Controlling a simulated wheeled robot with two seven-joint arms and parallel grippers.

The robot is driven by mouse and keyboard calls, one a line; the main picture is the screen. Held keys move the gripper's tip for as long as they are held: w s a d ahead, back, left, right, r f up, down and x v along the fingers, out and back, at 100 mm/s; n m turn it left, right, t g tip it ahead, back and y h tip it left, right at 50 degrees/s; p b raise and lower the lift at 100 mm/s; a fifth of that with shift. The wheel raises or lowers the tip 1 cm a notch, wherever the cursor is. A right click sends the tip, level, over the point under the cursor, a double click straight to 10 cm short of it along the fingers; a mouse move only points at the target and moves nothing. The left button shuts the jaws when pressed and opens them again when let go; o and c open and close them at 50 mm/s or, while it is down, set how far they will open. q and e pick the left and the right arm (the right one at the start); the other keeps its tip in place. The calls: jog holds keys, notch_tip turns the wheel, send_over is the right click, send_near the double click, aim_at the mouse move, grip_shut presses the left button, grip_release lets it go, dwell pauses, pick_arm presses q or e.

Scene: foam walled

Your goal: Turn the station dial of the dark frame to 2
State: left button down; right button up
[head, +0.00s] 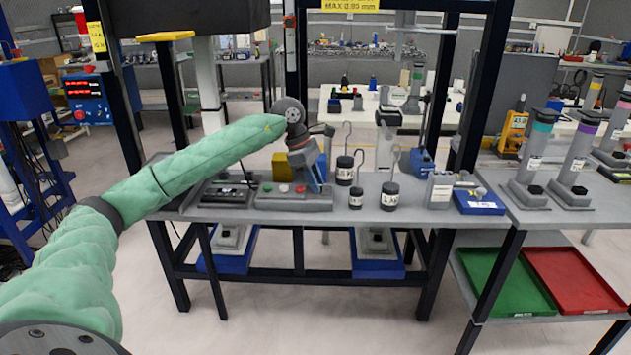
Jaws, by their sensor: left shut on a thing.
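The dark frame (484,85) is a tall black structure whose posts rise around a grey bench. A grey control box (290,203) sits on its bench, with small coloured buttons on top. My left arm, in a green padded sleeve, reaches in from the left. My left gripper (317,188) points down on the right end of the control box top and is shut on the station dial there. The gripper hides the dial, so its pointer and numbers cannot be read. My right gripper is not in view.
Black weights with hooks (389,196) stand right of the control box, near a blue-based device (478,202). A dark device (228,191) lies to the left. Green (505,280) and red (575,279) trays sit on a low shelf at right. Frame posts flank the bench.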

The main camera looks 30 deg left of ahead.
pick_arm(q)
jog(key=c, duration=1.3)
grip_release()
jog(key=shift+o, duration=0.5)
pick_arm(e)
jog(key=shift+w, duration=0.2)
pick_arm(q)
jog(key=v, duration=0.7)
jog(key=shift+r, duration=0.35)
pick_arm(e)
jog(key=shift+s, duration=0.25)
pick_arm(q)
jog(key=shift+a, duration=0.15)
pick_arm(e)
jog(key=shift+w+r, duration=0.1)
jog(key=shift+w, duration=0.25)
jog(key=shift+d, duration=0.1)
